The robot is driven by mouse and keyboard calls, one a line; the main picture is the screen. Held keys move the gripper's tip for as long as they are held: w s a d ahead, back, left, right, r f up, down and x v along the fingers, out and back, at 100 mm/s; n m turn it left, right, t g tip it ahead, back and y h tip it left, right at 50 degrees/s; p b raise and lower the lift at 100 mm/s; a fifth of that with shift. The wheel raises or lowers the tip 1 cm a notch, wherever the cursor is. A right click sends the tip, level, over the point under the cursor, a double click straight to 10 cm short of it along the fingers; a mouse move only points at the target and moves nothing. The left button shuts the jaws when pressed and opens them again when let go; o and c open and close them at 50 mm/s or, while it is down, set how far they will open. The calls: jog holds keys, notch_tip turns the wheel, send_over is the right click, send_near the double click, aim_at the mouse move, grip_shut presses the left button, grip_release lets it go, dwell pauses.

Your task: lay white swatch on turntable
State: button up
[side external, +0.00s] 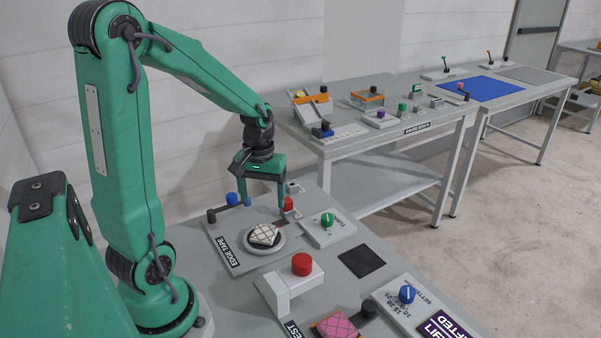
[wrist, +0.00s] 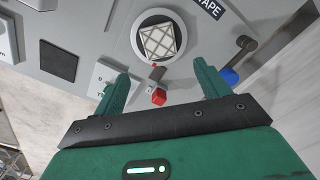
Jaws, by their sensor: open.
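The white swatch (side external: 264,234), a pale square with a dark grid of lines, lies flat on the round turntable (side external: 281,245) of the edge tape station. In the wrist view the swatch (wrist: 158,41) sits inside the turntable's light rim (wrist: 137,38), turned at an angle to it. My green gripper (side external: 265,204) is open and empty, above and behind the turntable and apart from the swatch. In the wrist view my gripper (wrist: 163,72) has its two fingers spread wide, with the swatch beyond the tips.
A red block (side external: 288,204) and a blue knob (side external: 232,198) stand close to the turntable. A green knob (side external: 327,219) is to its right. A red button (side external: 301,264) and a pink swatch (side external: 337,327) are in front. A dark square pad (side external: 361,261) lies bare.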

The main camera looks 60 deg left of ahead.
jog(key=shift+r, duration=1.4)
jog(key=s+d+r+m+t, duration=0.2)
jog(key=s+d+r+m, duration=0.1)
jog(key=d, duration=0.4)
jog(key=s+d+r+m+t, duration=0.3)
jog(key=d+r+m, duration=0.3)
jog(key=d+r, duration=0.1)
jog(key=shift+d+t, duration=0.3)
